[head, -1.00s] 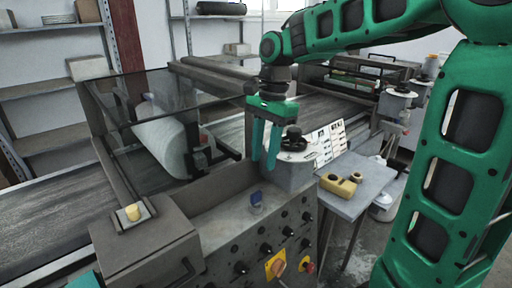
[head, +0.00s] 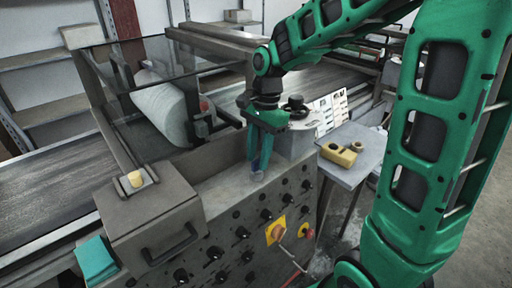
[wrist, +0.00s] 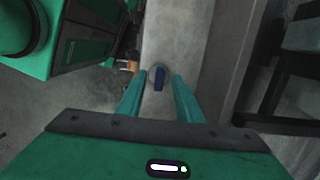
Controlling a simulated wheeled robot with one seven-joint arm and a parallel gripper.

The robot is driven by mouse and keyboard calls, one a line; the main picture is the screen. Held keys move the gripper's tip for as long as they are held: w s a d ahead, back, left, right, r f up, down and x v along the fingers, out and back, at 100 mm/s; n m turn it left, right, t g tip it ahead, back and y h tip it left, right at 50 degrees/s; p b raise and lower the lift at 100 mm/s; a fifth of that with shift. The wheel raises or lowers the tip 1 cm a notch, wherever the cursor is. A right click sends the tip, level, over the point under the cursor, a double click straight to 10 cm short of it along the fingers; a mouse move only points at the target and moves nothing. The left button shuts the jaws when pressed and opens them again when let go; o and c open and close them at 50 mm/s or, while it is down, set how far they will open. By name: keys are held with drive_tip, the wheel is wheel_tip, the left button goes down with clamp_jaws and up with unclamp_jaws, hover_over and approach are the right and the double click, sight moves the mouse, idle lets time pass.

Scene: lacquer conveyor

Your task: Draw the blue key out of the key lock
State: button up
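The blue key (wrist: 159,79) stands in the round key lock on top of the grey control console. In the head view the key (head: 256,166) is mostly hidden by my green fingers. My gripper (head: 259,162) points down over the lock, its fingertips close around the key. In the wrist view my gripper (wrist: 159,75) is open, with one finger on each side of the key and a gap on both sides. The lock's grey collar (wrist: 152,70) shows around the key.
A grey box with a yellow button (head: 135,179) stands left on the console. A side table (head: 350,165) with a yellow block (head: 338,154) stands right. A white roll (head: 162,105) lies behind.

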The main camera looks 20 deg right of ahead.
sight(258, 160)
clamp_jaws()
drive_tip(key=shift+r, duration=0.1)
idle(0.3)
drive_tip(key=shift+r, duration=2.3)
drive_tip(key=shift+r, duration=0.1)
drive_tip(key=shift+r, duration=1.45)
